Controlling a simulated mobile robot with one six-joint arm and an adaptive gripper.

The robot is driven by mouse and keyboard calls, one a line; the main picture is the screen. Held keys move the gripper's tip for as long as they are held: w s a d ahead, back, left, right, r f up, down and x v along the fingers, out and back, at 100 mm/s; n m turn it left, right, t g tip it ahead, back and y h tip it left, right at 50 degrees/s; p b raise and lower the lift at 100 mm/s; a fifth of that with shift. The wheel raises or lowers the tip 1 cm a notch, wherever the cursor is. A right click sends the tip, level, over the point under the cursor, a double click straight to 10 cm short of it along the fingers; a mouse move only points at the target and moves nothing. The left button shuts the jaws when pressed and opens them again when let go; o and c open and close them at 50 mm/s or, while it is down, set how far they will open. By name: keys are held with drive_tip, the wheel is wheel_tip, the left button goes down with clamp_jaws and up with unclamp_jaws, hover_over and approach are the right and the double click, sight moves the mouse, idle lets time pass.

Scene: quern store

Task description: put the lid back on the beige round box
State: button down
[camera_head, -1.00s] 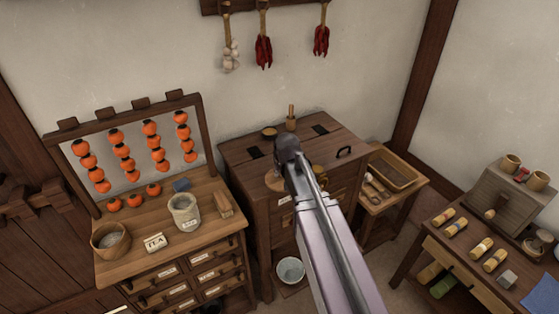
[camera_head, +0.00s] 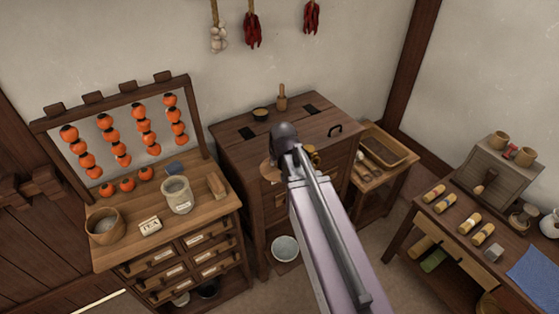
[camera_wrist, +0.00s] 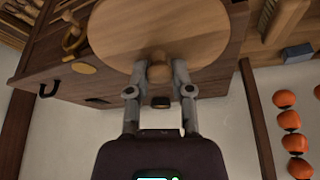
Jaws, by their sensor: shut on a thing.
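My gripper (camera_wrist: 158,75) is shut on the knob of a round wooden lid (camera_wrist: 175,25), shown in the wrist view. In the head view the lid (camera_head: 268,173) shows as a tan edge left of my arm, in front of the tall dark chest; the fingers are hidden there. A beige round container (camera_head: 177,196) with a label stands open on the drawer cabinet at left, apart from the lid. It looks like the beige round box. A browner round tub (camera_head: 104,226) with grey contents, also open, stands at that cabinet's left end.
The drawer cabinet top (camera_head: 200,215) also holds a tea sign (camera_head: 150,224), a blue block (camera_head: 175,168) and a rack of orange strung fruit (camera_head: 110,140). The tall chest (camera_head: 235,145) carries a small bowl and a mill handle. A white bowl (camera_head: 285,249) is low down.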

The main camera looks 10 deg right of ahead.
sight(278, 169)
wheel_tip(278, 169, down, 3)
drive_tip(key=b, duration=0.3)
drive_tip(key=shift+s+f, duration=0.1)
drive_tip(key=shift+f, duration=0.1)
drive_tip(key=shift+s, duration=0.15)
idle(0.5)
